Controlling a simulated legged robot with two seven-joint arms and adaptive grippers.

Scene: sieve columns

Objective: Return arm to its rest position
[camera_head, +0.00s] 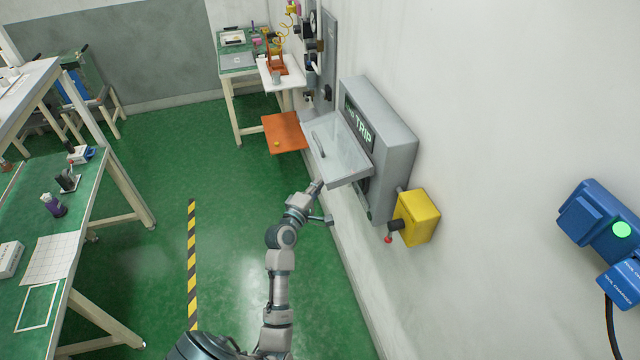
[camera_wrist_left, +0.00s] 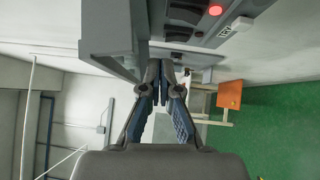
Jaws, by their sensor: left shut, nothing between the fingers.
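My left arm (camera_head: 280,285) reaches up from the bottom middle of the head view. My left gripper (camera_head: 318,186) is at the lower edge of the open flap door (camera_head: 345,163) of a grey wall box. In the left wrist view its two fingers (camera_wrist_left: 160,78) meet at the tips, with nothing between them. The grey door or box edge (camera_wrist_left: 110,35) is right beside the fingertips there; I cannot tell whether they touch. My right gripper is not in view.
The grey box (camera_head: 400,150) is on the wall to the right, with a yellow switch box (camera_head: 418,217) below it. An orange board (camera_head: 284,132) lies beyond the door. A green bench (camera_head: 80,215) stands at left. Green floor between is clear.

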